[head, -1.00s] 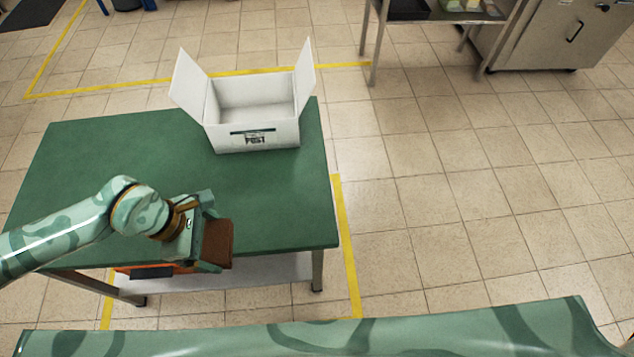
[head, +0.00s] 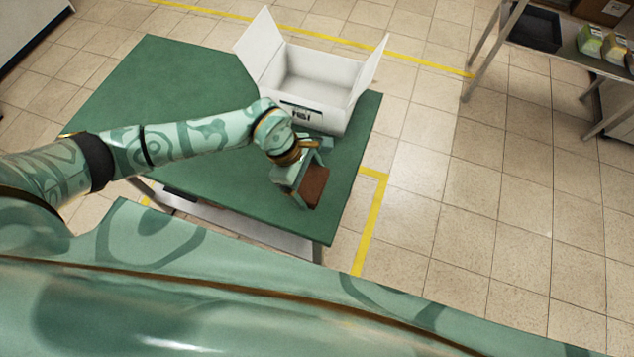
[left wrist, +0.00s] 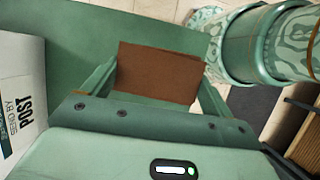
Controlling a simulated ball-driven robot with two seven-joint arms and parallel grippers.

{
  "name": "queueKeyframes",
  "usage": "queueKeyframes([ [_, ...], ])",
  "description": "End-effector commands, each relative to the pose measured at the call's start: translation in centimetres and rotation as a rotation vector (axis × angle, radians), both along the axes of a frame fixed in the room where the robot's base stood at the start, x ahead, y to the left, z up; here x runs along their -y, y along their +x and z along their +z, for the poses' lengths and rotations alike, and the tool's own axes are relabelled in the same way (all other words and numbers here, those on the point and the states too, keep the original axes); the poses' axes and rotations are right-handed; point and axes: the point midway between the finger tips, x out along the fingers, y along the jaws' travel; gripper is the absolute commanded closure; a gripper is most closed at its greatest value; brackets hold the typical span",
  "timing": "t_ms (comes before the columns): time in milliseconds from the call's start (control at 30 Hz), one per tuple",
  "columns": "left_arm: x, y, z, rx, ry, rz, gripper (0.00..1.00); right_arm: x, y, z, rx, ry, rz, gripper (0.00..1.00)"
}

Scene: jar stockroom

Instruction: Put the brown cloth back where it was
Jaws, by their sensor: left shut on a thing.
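The brown cloth (head: 314,186) is a flat, folded-looking rectangle between the fingers of my left gripper (head: 312,178). In the left wrist view the cloth (left wrist: 160,73) spans the space between the two fingers, and the gripper (left wrist: 155,85) is shut on it. The gripper is over the green table (head: 190,90), near its right front part, just in front of the white box. I cannot tell whether the cloth touches the tabletop. My right gripper does not show.
An open white box (head: 318,87) with raised flaps stands at the table's far right part; its printed side also shows in the left wrist view (left wrist: 18,100). The left of the tabletop is bare. A shelf (head: 563,60) with small packages stands at upper right.

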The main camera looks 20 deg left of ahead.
Motion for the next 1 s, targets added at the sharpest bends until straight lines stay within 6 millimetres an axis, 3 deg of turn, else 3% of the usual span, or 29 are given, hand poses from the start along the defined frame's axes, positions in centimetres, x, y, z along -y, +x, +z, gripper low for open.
queueKeyframes([
  [33,0.2,0.8,-1.4,-0.002,-0.001,0.002,0.36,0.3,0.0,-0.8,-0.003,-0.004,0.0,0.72],
  [200,0.5,2.3,-3.0,0.0,-0.001,0.001,0.36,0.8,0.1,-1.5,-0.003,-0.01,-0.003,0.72],
  [367,0.7,3.1,-4.0,0.0,-0.001,0.001,0.36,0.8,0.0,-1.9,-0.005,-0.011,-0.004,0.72],
  [533,0.7,3.0,-6.7,-0.003,-0.002,0.002,0.36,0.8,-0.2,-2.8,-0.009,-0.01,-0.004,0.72],
  [900,0.6,3.0,-7.1,0.0,0.0,0.0,0.36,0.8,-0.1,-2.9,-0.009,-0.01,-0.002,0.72],
  [933,0.6,3.0,-7.0,0.001,0.0,0.0,0.09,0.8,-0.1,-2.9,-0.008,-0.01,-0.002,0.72],
  [967,0.6,3.0,-7.0,0.001,0.0,0.0,0.0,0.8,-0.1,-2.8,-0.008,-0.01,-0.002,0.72],
  [1000,0.6,3.0,-7.0,0.001,0.0,0.0,0.0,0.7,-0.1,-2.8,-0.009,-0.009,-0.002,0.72],
])
